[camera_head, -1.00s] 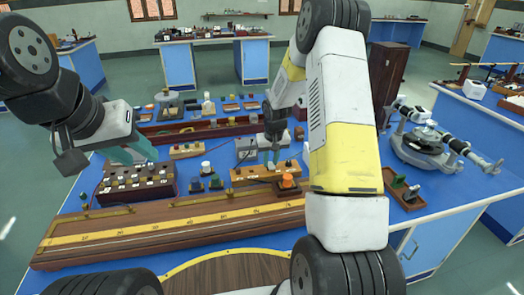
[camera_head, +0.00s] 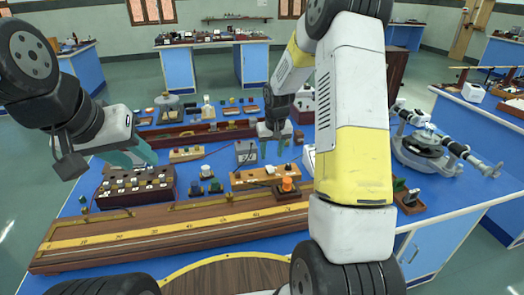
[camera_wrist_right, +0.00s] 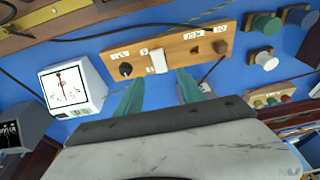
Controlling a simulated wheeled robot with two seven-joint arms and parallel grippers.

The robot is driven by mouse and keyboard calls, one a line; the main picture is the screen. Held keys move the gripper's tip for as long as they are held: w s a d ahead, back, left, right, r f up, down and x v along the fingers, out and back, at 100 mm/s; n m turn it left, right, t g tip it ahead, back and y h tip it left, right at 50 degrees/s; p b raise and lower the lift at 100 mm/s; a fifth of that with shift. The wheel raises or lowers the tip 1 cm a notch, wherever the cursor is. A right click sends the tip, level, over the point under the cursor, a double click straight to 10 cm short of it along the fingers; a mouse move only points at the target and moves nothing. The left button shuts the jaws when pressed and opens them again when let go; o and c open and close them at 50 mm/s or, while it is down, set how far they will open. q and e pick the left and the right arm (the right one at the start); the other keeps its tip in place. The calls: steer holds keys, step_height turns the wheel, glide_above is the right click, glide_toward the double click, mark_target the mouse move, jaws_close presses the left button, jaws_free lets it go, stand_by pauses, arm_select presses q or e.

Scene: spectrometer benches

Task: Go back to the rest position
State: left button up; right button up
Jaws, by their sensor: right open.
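My right gripper (camera_head: 274,148) is open and empty, raised over the middle of the blue bench. Its two teal fingers also show apart in the right wrist view (camera_wrist_right: 160,88), with a wooden switch board (camera_wrist_right: 190,48) beyond them. That board shows in the head view (camera_head: 248,180), nearer than the gripper. My left gripper (camera_head: 140,153) hangs at the left above the dark box with knobs (camera_head: 137,184). Its teal fingers overlap in the picture, so its opening is unclear. I see nothing held in it.
A long wooden metre bridge (camera_head: 170,232) lies along the bench's front. A white-faced meter (camera_wrist_right: 72,88) stands near the switch board. A spectrometer (camera_head: 425,145) stands at the right. Small parts crowd the bench; my right arm hides some of its right side.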

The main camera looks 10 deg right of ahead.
steer(key=shift+s+r, duration=0.2)
steer(key=shift+r, duration=0.4)
steer(key=s+a+r+t, duration=0.2)
steer(key=s+r, duration=1.1)
steer(key=r, duration=0.5)
steer(key=s+a+r+y, duration=0.1)
steer(key=s+r, duration=0.1)
steer(key=s, duration=0.6)
steer(key=s+a+r+t+y, duration=0.1)
steer(key=s+r, duration=0.1)
steer(key=s, duration=0.7)
steer(key=shift+s+a+r, duration=0.15)
steer(key=shift+a+r, duration=0.05)
steer(key=shift+a, duration=0.2)
